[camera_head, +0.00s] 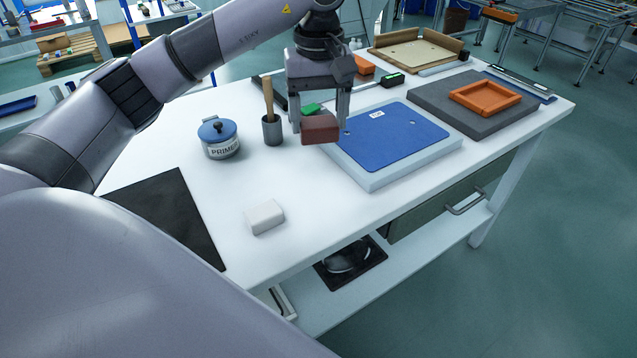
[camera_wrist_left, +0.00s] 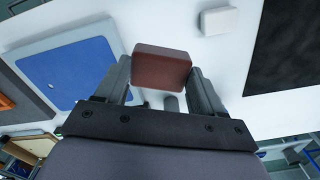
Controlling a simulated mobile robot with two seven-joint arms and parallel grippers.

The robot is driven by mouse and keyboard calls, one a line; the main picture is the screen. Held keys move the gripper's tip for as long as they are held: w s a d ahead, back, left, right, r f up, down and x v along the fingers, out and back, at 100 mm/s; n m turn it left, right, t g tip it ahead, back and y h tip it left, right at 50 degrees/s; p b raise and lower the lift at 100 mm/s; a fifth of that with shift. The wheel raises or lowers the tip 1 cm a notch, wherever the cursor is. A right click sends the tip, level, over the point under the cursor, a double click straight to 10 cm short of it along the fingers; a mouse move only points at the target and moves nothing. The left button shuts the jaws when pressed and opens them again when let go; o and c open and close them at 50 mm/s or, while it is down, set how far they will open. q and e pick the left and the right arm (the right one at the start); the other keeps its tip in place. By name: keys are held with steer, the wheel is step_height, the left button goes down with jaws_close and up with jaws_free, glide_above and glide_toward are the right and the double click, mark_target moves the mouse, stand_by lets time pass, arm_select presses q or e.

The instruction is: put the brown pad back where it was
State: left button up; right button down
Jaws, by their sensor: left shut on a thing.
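The brown pad (camera_head: 320,130) is a small reddish-brown block. My left gripper (camera_head: 322,122) is shut on it and holds it beside the left edge of the blue panel (camera_head: 390,137). In the left wrist view the brown pad (camera_wrist_left: 161,68) sits between the two fingers of the left gripper (camera_wrist_left: 160,80). I cannot tell exactly how high it is above the table. My right gripper is not in view.
A white block (camera_head: 265,217) lies on the white table (camera_head: 300,190) in front. A primer pot (camera_head: 219,139) and a cup with a wooden handle (camera_head: 272,128) stand left of the gripper. A black mat (camera_head: 165,215) lies at left. An orange tray (camera_head: 485,98) sits on a grey slab.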

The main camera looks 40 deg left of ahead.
arm_select(q)
step_height(320, 180, down, 10)
steer(key=shift+r, duration=0.15)
step_height(320, 180, down, 5)
steer(key=shift+r, duration=0.1)
steer(key=o, duration=0.5)
steer(key=shift+f, duration=0.2)
steer(key=o, duration=0.4)
steer(key=shift+o, duration=0.2)
steer(key=shift+r, duration=0.15)
